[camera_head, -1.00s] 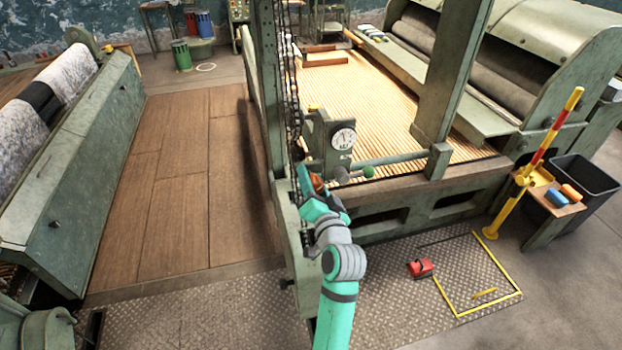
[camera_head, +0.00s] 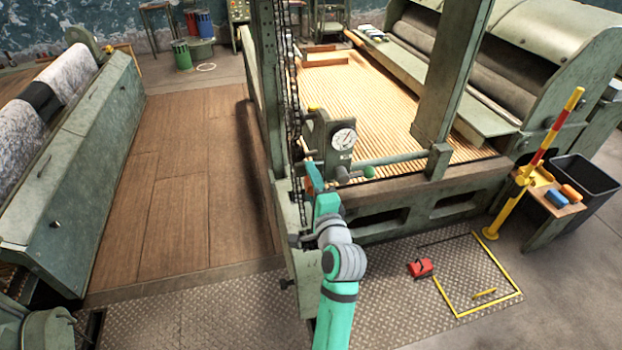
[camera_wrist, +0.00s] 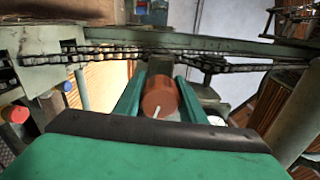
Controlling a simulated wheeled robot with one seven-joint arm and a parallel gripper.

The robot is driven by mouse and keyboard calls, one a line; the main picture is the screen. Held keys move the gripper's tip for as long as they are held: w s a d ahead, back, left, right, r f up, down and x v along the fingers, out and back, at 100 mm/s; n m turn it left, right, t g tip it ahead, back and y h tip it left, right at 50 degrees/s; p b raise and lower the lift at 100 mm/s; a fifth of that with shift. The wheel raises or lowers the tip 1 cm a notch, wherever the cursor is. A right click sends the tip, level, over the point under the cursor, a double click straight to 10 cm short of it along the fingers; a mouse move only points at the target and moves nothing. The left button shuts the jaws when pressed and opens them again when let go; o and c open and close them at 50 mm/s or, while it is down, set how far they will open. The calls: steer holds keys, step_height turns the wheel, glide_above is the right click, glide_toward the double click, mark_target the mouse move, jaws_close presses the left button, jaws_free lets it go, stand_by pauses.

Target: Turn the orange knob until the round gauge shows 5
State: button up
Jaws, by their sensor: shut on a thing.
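The orange knob (camera_wrist: 160,97) sits between the two teal fingers of my gripper (camera_wrist: 160,92) in the wrist view, with a pale pointer line on its face toward the lower part. My gripper is shut on it, a finger along each side. In the head view my gripper (camera_head: 314,180) reaches the green housing, and the knob is mostly hidden there. The round gauge (camera_head: 344,138) is a white dial on the housing, just above and right of my gripper. Its needle points to the upper right; the numbers are too small to read.
A chain (camera_wrist: 110,52) runs across just beyond the knob. A green post (camera_head: 268,90) stands close on the left. A red object (camera_head: 420,268) lies on the floor plate.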

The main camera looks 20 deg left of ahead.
steer(key=shift+f+m, duration=0.1)
steer(key=shift+m, duration=0.4)
steer(key=o, duration=0.8)
steer(key=v, duration=1.1)
steer(key=shift+w, duration=0.1)
